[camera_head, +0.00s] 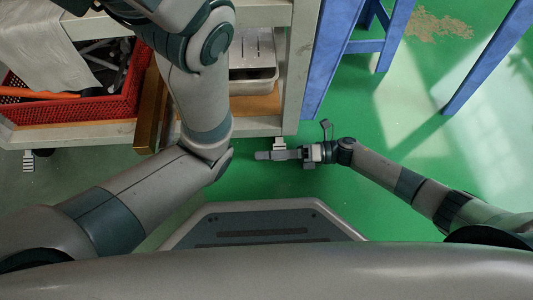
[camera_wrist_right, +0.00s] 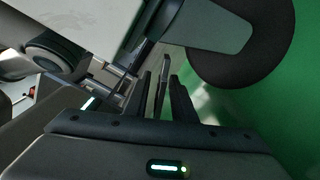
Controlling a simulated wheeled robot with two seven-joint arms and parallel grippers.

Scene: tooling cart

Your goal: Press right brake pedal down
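The right brake pedal (camera_head: 280,143) is a small light-grey ribbed plate at the cart's lower right corner, in the head view. My right gripper (camera_head: 270,155) lies across the picture just below it, fingers pointing left. From above they look very close; I cannot tell whether they touch. In the right wrist view the dark fingers of this gripper (camera_wrist_right: 163,95) point up the picture, with a thin plate-like part between them; I cannot tell whether they are open or shut. The pedal is not clearly made out there. My left arm reaches up over the cart; its gripper is outside the view.
The cart (camera_head: 85,134) carries a red basket (camera_head: 75,110) and a metal tray (camera_head: 253,82). Another ribbed pedal (camera_head: 28,162) sits at its lower left. A blue frame (camera_head: 340,50) stands to the right. Green floor (camera_head: 400,120) is open around my right arm.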

